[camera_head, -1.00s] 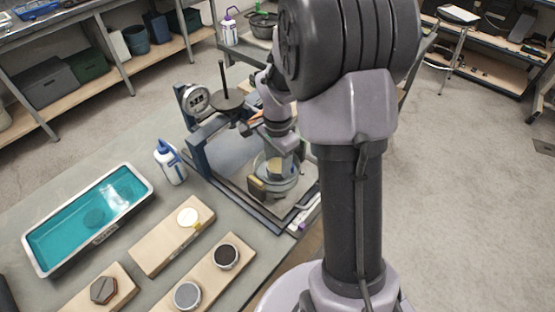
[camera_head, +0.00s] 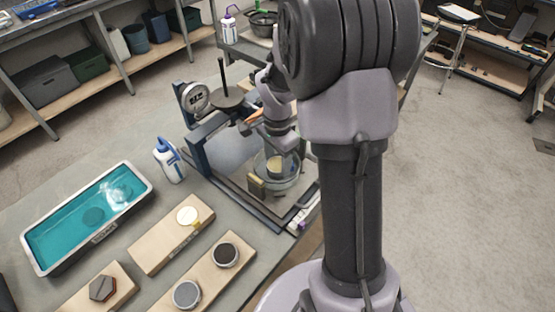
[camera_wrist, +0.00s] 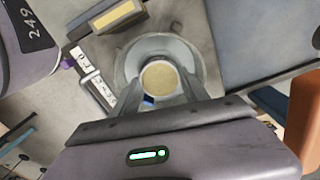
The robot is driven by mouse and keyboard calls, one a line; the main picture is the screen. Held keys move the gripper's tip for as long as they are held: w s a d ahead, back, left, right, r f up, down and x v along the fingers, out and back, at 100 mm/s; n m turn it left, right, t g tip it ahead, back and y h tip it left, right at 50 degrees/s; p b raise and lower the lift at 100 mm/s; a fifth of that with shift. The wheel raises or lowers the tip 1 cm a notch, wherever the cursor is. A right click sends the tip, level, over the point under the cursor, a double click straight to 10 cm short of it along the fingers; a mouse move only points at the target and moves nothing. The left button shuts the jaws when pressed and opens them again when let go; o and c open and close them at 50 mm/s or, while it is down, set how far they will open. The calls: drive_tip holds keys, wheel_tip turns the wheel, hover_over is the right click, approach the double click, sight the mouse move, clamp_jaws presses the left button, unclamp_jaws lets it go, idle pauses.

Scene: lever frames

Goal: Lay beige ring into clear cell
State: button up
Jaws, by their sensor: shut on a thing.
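The clear cell (camera_head: 291,184) is a round transparent bowl-like vessel on the base of the dark frame, and it also shows in the wrist view (camera_wrist: 205,62). A beige round piece, which I take as the beige ring (camera_wrist: 159,78), lies between my fingertips over the middle of the cell; it also shows in the camera_head view (camera_head: 275,168). My gripper (camera_wrist: 159,84) is shut on it, with one finger on either side. I cannot tell whether the piece touches the cell floor. My arm hides part of the gripper in the camera_head view.
A dark frame (camera_head: 205,158) with a dial gauge (camera_head: 196,97) stands close around the cell. A tan block (camera_head: 256,187) sits beside the cell. A wash bottle (camera_head: 170,162), a teal-filled tray (camera_head: 142,190) and wooden boards (camera_head: 150,250) with discs lie left.

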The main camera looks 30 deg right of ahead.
drive_tip(key=o, duration=1.7)
drive_tip(key=shift+c, duration=0.2)
wheel_tip(320, 180, up, 18)
drive_tip(key=f+p, duration=0.1)
drive_tip(key=p, duration=0.6)
drive_tip(key=s+a+r+n+t+y+b, duration=0.1)
drive_tip(key=s+a+r+n+t+b, duration=0.1)
drive_tip(key=s+a+n, duration=0.4)
drive_tip(key=s+a+r+n+t+y+b, duration=0.1)
drive_tip(key=s+a+n+t+b, duration=0.2)
drive_tip(key=s+a, duration=0.7)
drive_tip(key=s+n, duration=0.1)
drive_tip(key=n, duration=0.1)
drive_tip(key=shift+s+a+r+n+t+b, duration=0.2)
drive_tip(key=shift+r+n+t+b, duration=0.15)
drive_tip(key=shift+n+t, duration=0.05)
